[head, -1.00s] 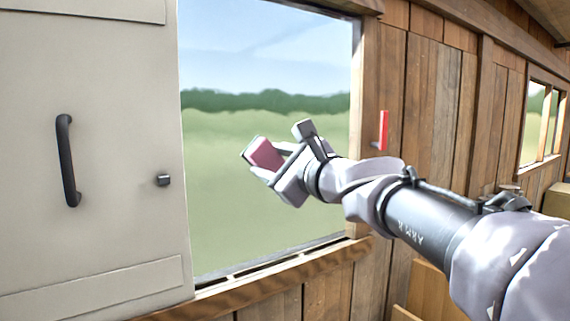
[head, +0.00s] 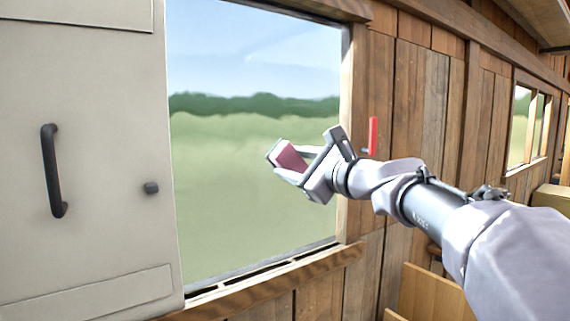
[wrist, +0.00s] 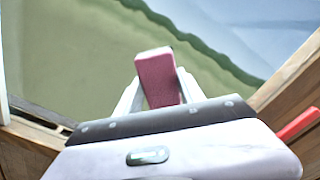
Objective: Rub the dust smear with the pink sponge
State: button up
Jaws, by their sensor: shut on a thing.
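The pink sponge (head: 291,157) is held in front of the window pane. My gripper (head: 287,161) is shut on it, with a finger on each side. In the wrist view the sponge (wrist: 157,79) stands out between the fingertips (wrist: 158,90), its pale end toward the glass. I cannot tell whether it touches the pane. A faint pale streak (head: 285,52) shows high on the window, above the sponge in the head view; I cannot tell whether it is the dust smear or cloud.
A cream cabinet door (head: 90,240) with a black handle (head: 54,170) stands left of the window. A red lever (head: 373,136) is on the plank wall right of the frame, close behind my wrist. The wooden sill (head: 270,283) runs below. A wooden box (head: 437,293) stands lower right.

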jog(key=shift+s+a+f+b, duration=0.1)
jog(key=shift+s+a+b, duration=0.5)
jog(key=shift+a, duration=0.2)
jog(key=shift+s+a+b, duration=0.5)
jog(key=shift+a+b, duration=0.05)
jog(key=shift+a, duration=0.25)
jog(key=shift+s+a+b, duration=0.2)
jog(key=shift+s+a, duration=0.45)
jog(key=shift+a, duration=0.2)
jog(key=shift+s+a+b, duration=0.15)
jog(key=shift+s+a, duration=0.45)
jog(key=shift+a, duration=0.25)
jog(key=shift+d, duration=0.25)
jog(key=shift+b+v, duration=0.7)
jog(key=shift+v, duration=2.15)
jog(key=shift+b+v, duration=0.4)
jog(key=shift+v, duration=1.1)
